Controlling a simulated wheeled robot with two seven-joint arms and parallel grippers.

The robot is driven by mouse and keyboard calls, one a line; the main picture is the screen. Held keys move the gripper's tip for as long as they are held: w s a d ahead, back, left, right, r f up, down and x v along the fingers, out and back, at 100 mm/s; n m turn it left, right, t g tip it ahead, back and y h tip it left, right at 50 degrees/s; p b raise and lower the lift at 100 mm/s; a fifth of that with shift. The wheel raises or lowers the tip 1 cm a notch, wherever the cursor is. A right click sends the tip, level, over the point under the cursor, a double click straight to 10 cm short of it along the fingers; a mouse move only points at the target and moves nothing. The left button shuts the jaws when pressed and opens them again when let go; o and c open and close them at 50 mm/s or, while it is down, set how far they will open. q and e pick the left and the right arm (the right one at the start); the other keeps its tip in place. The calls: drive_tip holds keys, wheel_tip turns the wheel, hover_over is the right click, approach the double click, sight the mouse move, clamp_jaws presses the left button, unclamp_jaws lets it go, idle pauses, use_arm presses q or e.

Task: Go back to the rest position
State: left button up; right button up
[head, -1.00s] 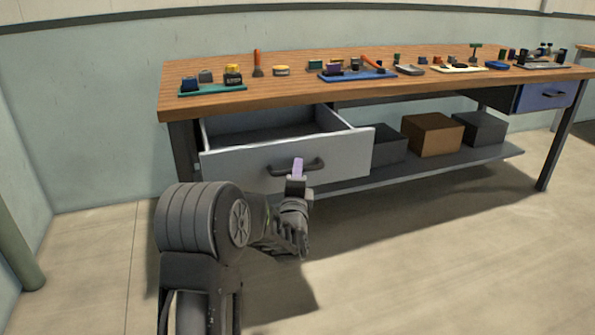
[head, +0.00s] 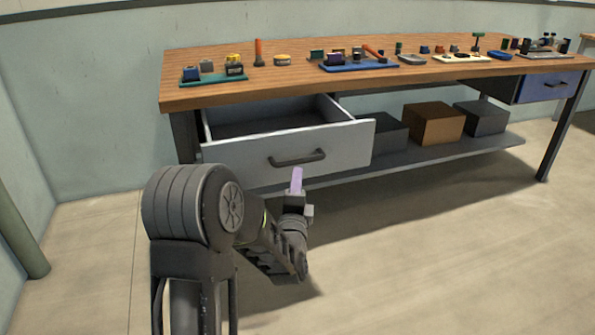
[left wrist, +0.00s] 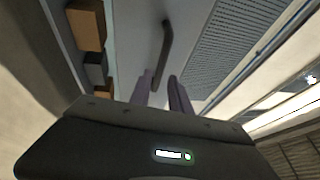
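My left gripper (head: 297,181) is in front of and below the handle (head: 297,158) of the pulled-out grey drawer (head: 230,153), apart from it. In the left wrist view its two purple fingers (left wrist: 160,92) stand apart with nothing between them. The handle (left wrist: 165,50) shows beyond the fingertips there. The drawer hangs under the left end of the workbench (head: 400,78), and the part of its inside that I see looks empty. My right gripper is in neither view.
The bench top holds a green tray (head: 215,82), a blue tray (head: 360,68) and several tools. Boxes, one of them brown (head: 433,122), stand on the lower shelf (head: 450,150). A blue drawer (head: 548,88) is at the right end. The floor in front is clear.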

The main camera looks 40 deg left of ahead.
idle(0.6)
